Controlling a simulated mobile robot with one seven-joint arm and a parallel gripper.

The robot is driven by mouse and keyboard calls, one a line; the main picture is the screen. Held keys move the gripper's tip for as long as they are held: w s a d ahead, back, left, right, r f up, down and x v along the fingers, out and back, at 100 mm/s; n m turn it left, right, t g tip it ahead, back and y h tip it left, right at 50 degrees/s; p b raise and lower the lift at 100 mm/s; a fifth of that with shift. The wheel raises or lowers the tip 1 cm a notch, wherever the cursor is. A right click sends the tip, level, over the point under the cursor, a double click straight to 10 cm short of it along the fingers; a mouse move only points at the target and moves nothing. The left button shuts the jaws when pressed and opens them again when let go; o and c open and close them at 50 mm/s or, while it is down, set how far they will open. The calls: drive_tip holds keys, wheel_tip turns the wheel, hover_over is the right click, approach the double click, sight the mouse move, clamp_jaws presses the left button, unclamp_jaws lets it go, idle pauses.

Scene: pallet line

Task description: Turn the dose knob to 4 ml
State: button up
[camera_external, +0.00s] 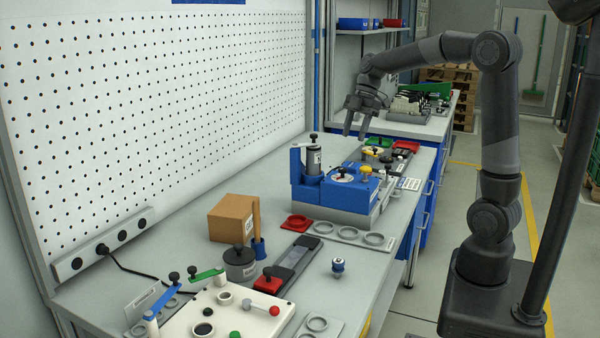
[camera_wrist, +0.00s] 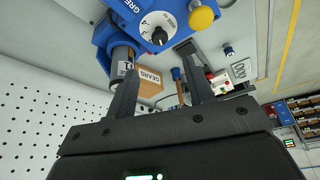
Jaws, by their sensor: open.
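The dose knob is a small black knob (camera_wrist: 159,36) on a round white dial (camera_wrist: 152,20), set on top of a blue dosing machine (camera_wrist: 109,33). In the external view the machine (camera_external: 349,194) stands on the bench, with the dial (camera_external: 342,179) on its upper face. The scale marks are too small to read, so I cannot tell the setting. My gripper (camera_external: 355,133) is open and empty, above the machine and apart from it. In the wrist view the knob lies just beyond the gap between my fingertips (camera_wrist: 160,62).
A yellow knob (camera_wrist: 202,17) sits close beside the dial. A grey cylinder (camera_external: 314,160) stands upright at the machine's left. A cardboard box (camera_external: 230,219), a red tray (camera_external: 297,222) and a ring plate (camera_external: 349,235) are nearby. A pegboard wall (camera_external: 160,100) bounds the bench.

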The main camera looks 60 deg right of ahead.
sight(343, 168)
drive_tip(key=x, duration=1)
drive_tip(key=shift+a+f, duration=0.2)
drive_tip(key=shift+f, duration=0.15)
drive_tip(key=c, duration=1)
